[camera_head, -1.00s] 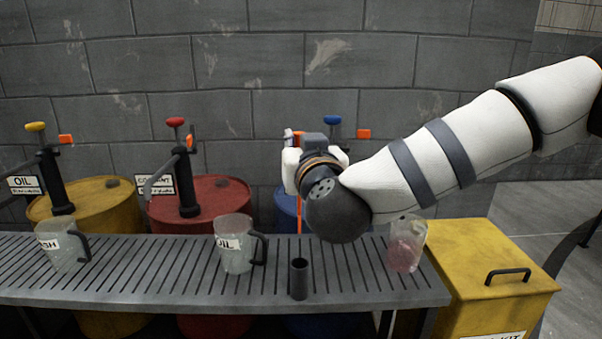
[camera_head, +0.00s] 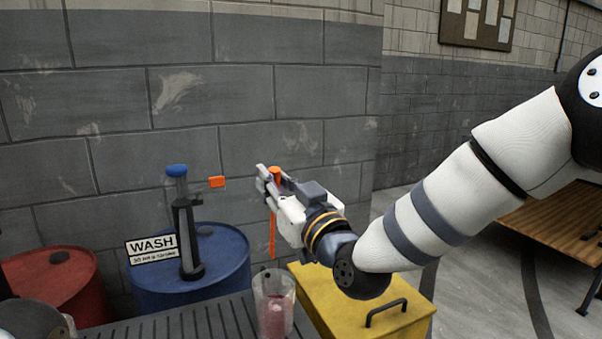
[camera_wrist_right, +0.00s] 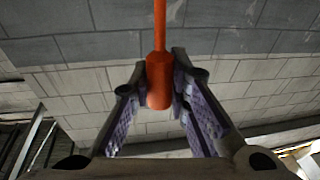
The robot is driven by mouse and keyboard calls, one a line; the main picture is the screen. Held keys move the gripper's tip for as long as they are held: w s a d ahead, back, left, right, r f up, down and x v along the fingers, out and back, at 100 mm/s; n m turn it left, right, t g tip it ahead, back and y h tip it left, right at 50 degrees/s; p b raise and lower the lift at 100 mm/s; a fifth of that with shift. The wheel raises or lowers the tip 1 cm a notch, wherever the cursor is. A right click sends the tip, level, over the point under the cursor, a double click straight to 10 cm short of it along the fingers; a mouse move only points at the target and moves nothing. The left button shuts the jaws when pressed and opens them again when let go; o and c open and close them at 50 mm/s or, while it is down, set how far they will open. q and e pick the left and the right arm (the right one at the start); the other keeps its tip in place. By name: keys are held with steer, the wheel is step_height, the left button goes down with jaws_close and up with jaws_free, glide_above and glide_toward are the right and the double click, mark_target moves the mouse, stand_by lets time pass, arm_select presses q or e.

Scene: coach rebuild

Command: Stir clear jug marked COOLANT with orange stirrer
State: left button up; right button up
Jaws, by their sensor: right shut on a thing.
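My right gripper (camera_head: 270,184) is shut on the orange stirrer (camera_head: 272,235), which hangs upright with its thin end down. The right wrist view shows its thick handle (camera_wrist_right: 159,80) between the two fingers. A clear jug (camera_head: 273,300) with pinkish-red liquid stands on the slatted bench. The stirrer's lower end appears just above the jug's rim in the head view and looks outside it; how far behind or over it is, I cannot tell. No marking on this jug is readable. My left gripper is not in view.
A blue drum (camera_head: 225,262) with a pump and WASH sign (camera_head: 152,247) stands behind the slatted bench (camera_head: 190,326). A red drum (camera_head: 60,285) is at left. A yellow box (camera_head: 385,332) with a black handle is right of the jug. A wooden bench (camera_head: 560,225) is far right.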

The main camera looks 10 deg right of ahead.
steer(key=shift+d+f, duration=0.1)
steer(key=shift+d, duration=0.05)
step_height(320, 180, down, 5)
steer(key=s+b, duration=0.1)
steer(key=s, duration=0.2)
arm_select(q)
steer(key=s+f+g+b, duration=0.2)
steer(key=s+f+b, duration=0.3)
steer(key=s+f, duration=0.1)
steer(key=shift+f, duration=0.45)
arm_select(e)
glide_above(271, 297)
steer(key=w+d, duration=0.1)
steer(key=d, duration=0.1)
step_height(271, 297, down, 12)
steer(key=shift+a+f, duration=0.15)
steer(key=shift+a, duration=0.05)
